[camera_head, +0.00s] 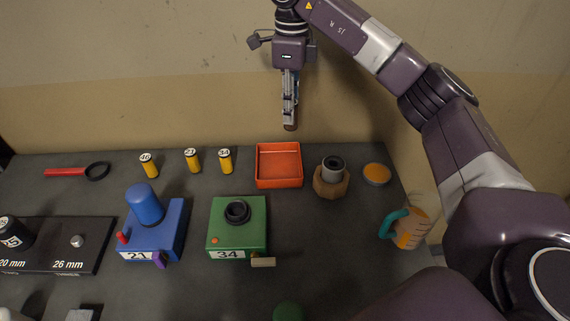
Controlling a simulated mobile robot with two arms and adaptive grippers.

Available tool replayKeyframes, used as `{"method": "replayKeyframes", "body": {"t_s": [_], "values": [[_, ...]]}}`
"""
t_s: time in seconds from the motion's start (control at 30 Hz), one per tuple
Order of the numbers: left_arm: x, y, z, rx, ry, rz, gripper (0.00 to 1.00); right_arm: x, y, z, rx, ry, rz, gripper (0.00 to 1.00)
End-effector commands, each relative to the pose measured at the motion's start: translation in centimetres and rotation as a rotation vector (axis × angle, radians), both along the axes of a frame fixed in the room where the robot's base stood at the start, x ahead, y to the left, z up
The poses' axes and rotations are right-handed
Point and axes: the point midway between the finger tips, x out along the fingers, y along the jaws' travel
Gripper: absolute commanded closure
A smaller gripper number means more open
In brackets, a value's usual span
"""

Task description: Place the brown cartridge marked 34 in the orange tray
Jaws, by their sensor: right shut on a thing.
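My right gripper (290,110) comes down from the top of the view, shut on a small brown cartridge (290,127). Only the cartridge's lower end shows below the fingers, and no number can be read on it. The square orange tray (279,184) stands on the table, just below the cartridge in the picture. The cartridge is held up, apart from the tray, and the tray looks empty. A green block (217,238) labelled 34 with a dark round socket stands in front of the tray. My left gripper is not in view.
Several yellow cartridges (193,161) with number caps stand left of the tray. A brown nut-shaped holder (332,186), an orange-topped tin (377,174) and a mug (409,231) are to its right. A blue block (153,238) labelled 21 and a magnifier (97,171) are further left.

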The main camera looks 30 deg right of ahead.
Motion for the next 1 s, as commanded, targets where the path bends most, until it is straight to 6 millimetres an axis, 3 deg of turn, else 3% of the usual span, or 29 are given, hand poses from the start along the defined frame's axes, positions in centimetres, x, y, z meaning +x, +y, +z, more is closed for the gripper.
{"method": "replayKeyframes", "body": {"t_s": [0.03, 0.27, 0.5, 0.77, 1.0], "values": [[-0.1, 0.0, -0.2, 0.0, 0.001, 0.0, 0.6, -0.1, 0.1, -1.4, 0.002, 0.005, 0.003, 1.0], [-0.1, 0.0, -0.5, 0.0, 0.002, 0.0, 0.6, -0.1, 0.2, -6.1, 0.003, 0.004, 0.001, 1.0], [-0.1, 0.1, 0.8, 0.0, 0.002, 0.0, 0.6, -0.1, 0.0, -10.9, 0.0, 0.003, -0.001, 1.0], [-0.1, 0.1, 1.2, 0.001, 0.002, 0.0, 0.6, 0.0, 0.1, -13.1, 0.0, 0.0, 0.0, 1.0], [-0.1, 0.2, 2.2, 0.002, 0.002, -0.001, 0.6, -0.1, 0.1, -16.4, 0.001, 0.002, -0.001, 1.0]]}}
